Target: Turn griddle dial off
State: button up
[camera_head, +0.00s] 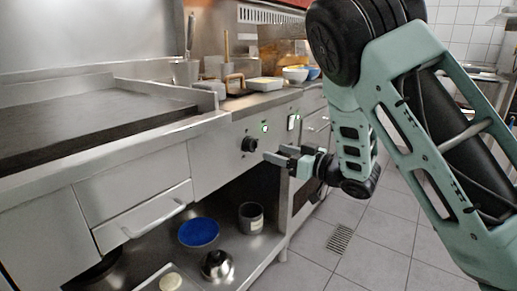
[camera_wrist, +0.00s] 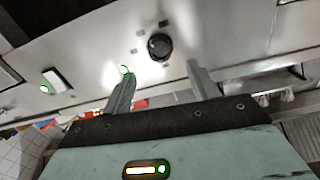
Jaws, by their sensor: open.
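The griddle (camera_head: 90,115) is a dark flat plate set in the steel counter at the left of the head view. Its dial (camera_head: 249,144) is a round black knob on the front panel. In the wrist view the dial (camera_wrist: 159,46) lies beyond my fingertips, between their lines, with a gap. A green light (camera_head: 265,127) glows above and to the right of the dial in the head view. My gripper (camera_head: 277,155) is open and empty, in front of the panel, just right of and slightly below the dial. It also shows in the wrist view (camera_wrist: 158,76).
A white switch (camera_head: 293,122) is on the panel right of the dial. A drawer handle (camera_head: 155,219) sticks out at lower left. A blue bowl (camera_head: 199,232) and a metal container (camera_head: 251,218) stand on the shelf below. The tiled floor at right is mostly clear.

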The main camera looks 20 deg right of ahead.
aim_at(254, 145)
jog(key=x, duration=0.7)
jog(key=shift+w+a+b, duration=0.2)
jog(key=shift+b, duration=0.2)
jog(key=shift+c, duration=0.3)
jog(key=c, duration=0.9)
